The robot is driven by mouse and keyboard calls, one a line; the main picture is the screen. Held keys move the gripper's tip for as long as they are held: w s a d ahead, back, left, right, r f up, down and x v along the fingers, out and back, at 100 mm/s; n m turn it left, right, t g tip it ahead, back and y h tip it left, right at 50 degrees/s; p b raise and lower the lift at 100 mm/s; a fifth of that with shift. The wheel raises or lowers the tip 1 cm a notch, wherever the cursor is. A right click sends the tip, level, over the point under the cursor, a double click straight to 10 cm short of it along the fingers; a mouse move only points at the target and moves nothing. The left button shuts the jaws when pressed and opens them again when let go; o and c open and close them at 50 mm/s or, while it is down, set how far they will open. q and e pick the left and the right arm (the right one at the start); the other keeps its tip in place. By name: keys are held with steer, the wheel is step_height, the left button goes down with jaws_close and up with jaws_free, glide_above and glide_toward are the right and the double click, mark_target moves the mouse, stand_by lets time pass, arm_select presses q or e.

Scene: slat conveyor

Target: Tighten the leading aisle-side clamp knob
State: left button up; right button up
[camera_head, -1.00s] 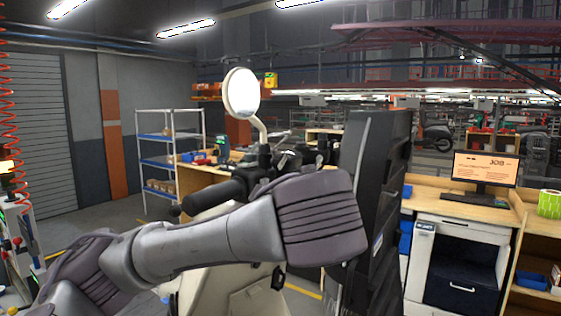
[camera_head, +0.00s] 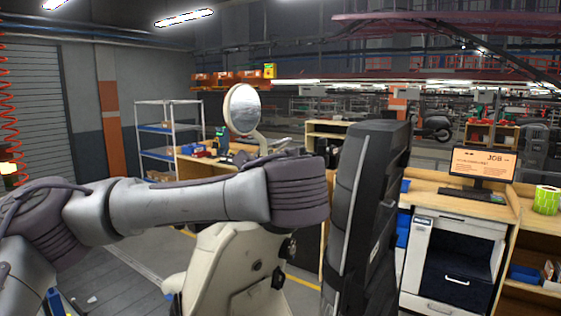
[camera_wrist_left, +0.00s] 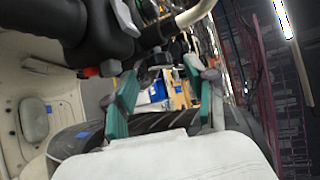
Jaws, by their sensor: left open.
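My left gripper shows in the left wrist view (camera_wrist_left: 162,88) with its two teal-padded fingers apart; it is open. A small dark part (camera_wrist_left: 156,62) lies just beyond the fingertips; I cannot tell whether it is the clamp knob or whether the fingers touch it. In the head view my left arm crosses in front of the scooter and hides the gripper and most of the handlebar. The scooter shows its cream body (camera_head: 232,258) and a round mirror (camera_head: 242,110). No clamp knob can be made out for certain. My right gripper is in neither view.
A dark handlebar grip (camera_wrist_left: 48,18) and the cream mirror stem (camera_wrist_left: 196,12) are close to the fingers. A tall dark panel (camera_head: 362,215) stands right of my arm. Behind are a shelf rack (camera_head: 168,127) and a wooden workstation with a monitor (camera_head: 484,164).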

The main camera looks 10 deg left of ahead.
arm_select(q)
steer(key=p+x, duration=0.1)
steer(key=x, duration=0.2)
steer(key=shift+w, duration=0.1)
steer(key=shift+f, duration=0.1)
jaws_close()
